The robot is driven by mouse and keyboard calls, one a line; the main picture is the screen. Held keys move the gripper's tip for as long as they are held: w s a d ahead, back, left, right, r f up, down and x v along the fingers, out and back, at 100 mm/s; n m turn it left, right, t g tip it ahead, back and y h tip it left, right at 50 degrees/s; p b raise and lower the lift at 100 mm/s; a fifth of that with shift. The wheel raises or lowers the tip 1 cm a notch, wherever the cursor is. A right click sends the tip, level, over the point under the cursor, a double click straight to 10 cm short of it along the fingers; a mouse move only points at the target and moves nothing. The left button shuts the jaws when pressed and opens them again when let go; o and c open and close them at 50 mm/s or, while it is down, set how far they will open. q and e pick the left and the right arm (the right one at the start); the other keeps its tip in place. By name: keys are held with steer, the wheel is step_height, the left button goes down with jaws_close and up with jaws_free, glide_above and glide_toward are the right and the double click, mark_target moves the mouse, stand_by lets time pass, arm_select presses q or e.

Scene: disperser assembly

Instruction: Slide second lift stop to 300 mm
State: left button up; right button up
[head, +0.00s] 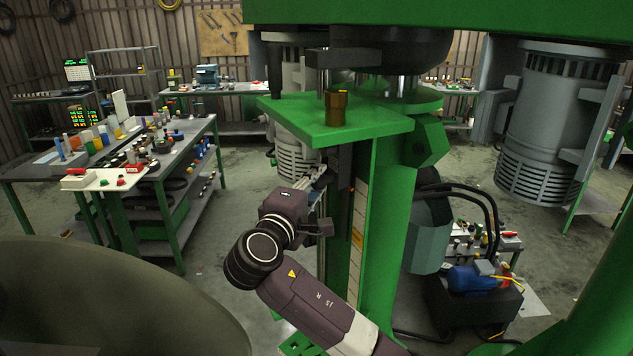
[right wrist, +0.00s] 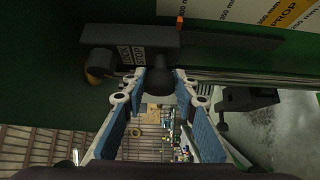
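The lift stop in the right wrist view is a dark block (right wrist: 128,48) with a "LOCK STOP" label and a dark round knob (right wrist: 160,80). An orange pointer (right wrist: 180,22) sticks up from it beside the white millimetre scale (right wrist: 230,10). The scale also shows on the green column in the head view (head: 359,210), with an orange band. My right gripper (right wrist: 162,78) has its blue-padded fingers on either side of the knob, with narrow gaps visible. In the head view my right gripper (head: 319,180) reaches the column's left side, its tips partly hidden. My left gripper is out of view.
A second dark block (right wrist: 250,98) sits right of the gripper in the wrist view. A green platform (head: 340,118) with a brass cylinder (head: 336,108) overhangs my right gripper. A workbench (head: 150,150) stands left; a blue motor (head: 470,279) sits right of the column.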

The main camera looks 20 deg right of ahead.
jaws_close()
step_height(320, 180, down, 10)
steer(key=b, duration=0.7)
steer(key=shift+f, duration=0.1)
steer(key=o, duration=0.6)
jaws_free()
steer(key=shift+r, duration=0.2)
steer(key=shift+c, duration=0.2)
steer(key=shift+a, duration=0.1)
steer(key=v, duration=1.2)
